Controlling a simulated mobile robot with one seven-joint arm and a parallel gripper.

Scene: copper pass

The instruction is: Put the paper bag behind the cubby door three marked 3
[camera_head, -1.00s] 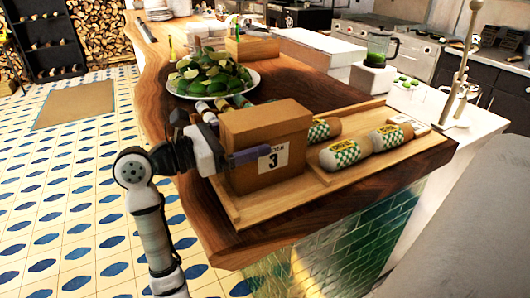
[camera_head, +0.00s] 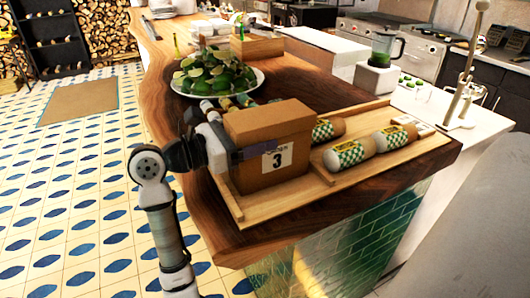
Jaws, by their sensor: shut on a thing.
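The paper bag (camera_head: 268,122) is a brown, boxy bag with a white label marked 3. It stands upright at the left part of a wooden tray (camera_head: 236,208) on the counter. My gripper (camera_head: 240,152) reaches it from the left and is shut on it, with one dark finger across the front face below the top. The far finger is hidden behind the bag. I cannot tell whether the bag's base touches the tray. No cubby door marked 3 can be made out in this view.
Several wrapped rolls (camera_head: 350,153) lie on the tray right of the bag. A blender (camera_head: 382,50) stands at the back right. A dark shelf (camera_head: 45,45) is far left; tiled floor (camera_head: 80,170) is open.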

